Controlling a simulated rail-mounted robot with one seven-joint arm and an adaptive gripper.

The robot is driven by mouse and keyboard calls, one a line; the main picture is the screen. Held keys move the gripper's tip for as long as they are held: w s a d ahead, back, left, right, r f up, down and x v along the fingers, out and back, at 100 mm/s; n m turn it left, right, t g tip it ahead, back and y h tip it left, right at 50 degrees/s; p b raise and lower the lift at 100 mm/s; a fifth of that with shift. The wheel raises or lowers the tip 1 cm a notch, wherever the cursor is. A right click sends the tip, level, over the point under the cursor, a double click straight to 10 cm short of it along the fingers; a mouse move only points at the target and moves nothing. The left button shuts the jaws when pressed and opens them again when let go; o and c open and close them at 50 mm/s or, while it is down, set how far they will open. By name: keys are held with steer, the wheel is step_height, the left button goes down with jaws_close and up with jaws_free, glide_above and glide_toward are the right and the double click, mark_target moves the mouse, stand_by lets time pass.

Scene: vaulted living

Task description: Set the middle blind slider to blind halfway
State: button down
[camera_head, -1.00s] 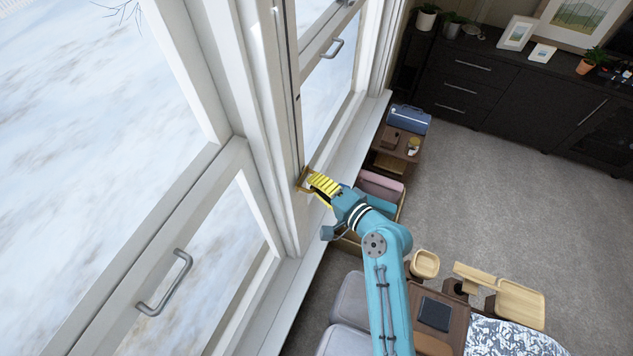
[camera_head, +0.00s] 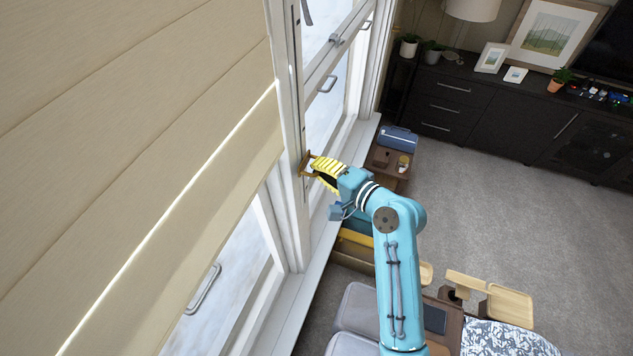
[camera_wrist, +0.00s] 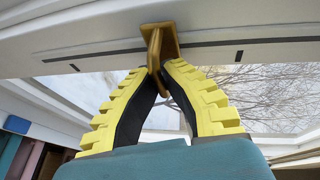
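The slider (camera_head: 306,164) is a small brass-coloured piece on a dark slotted track on the white window post. In the wrist view its plate and upright tab (camera_wrist: 155,48) sit on the track (camera_wrist: 110,53), between two dark tick marks. My gripper (camera_head: 317,166) reaches it from the right. In the wrist view the yellow fingertips of my gripper (camera_wrist: 161,72) close together on the tab. A beige blind (camera_head: 150,130) hangs over the left window, with bare glass showing below its lower edge.
Window handles (camera_head: 204,290) stick out from the frames. A low table with a blue case (camera_head: 398,139) stands beyond my gripper. Grey seats (camera_head: 352,315) and wooden trays (camera_head: 510,305) are below at the front. Open carpet (camera_head: 480,205) lies to the right, before a dark cabinet (camera_head: 500,115).

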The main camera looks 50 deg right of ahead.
step_height(320, 180, up, 8)
steer(key=p, duration=0.4)
steer(key=shift+w, duration=0.1)
steer(key=c, duration=1.2)
jaws_free()
steer(key=shift+c, duration=0.2)
steer(key=shift+o, duration=0.4)
steer(key=shift+f, duration=0.1)
steer(key=v, duration=1.2)
